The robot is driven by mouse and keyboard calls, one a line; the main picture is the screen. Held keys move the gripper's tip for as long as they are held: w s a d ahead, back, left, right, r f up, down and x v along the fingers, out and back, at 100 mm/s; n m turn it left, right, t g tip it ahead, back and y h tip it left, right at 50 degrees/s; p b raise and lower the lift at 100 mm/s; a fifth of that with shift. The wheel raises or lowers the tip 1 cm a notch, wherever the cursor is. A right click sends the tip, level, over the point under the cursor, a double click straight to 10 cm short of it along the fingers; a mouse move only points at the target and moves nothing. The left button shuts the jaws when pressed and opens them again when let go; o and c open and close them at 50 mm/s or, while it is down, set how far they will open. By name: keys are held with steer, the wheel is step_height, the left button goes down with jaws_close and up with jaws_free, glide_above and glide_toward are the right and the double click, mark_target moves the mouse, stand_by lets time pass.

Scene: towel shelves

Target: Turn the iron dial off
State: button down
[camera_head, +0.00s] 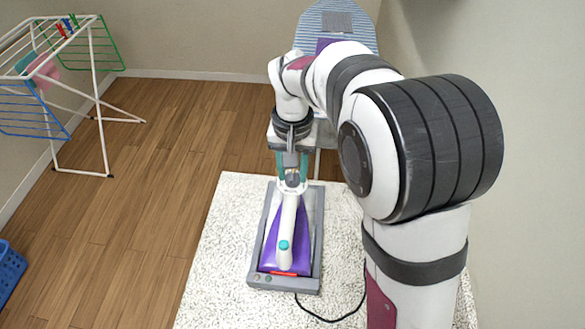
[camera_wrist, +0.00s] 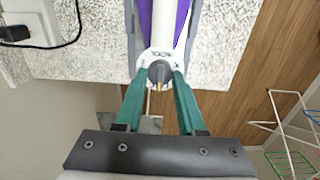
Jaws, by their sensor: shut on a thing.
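The iron (camera_head: 287,230) is purple and white with a teal button on its handle. It rests in a grey tray-like stand (camera_head: 255,283) on the speckled white counter. Its dial (camera_wrist: 159,73) is a dark grey knob with a small yellow mark, at the iron's end nearest my gripper. My gripper (camera_wrist: 161,80) has green fingers, one on each side of the dial, and is shut on it. In the head view my gripper (camera_head: 292,176) reaches down to the far end of the iron, and the fingertips partly hide the dial.
A black cord (camera_head: 335,319) runs from the stand across the speckled counter (camera_head: 215,250). A plug and socket (camera_wrist: 22,32) show in the wrist view. An ironing board (camera_head: 318,18) stands behind my arm. A drying rack (camera_head: 98,100) and a blue basket (camera_head: 8,268) are at left.

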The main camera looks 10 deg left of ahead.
mark_target(293, 175)
steer(key=shift+c, duration=2.4)
jaws_free()
steer(key=shift+r, duration=0.1)
step_height(293, 175, up, 16)
steer(key=shift+f, duration=0.2)
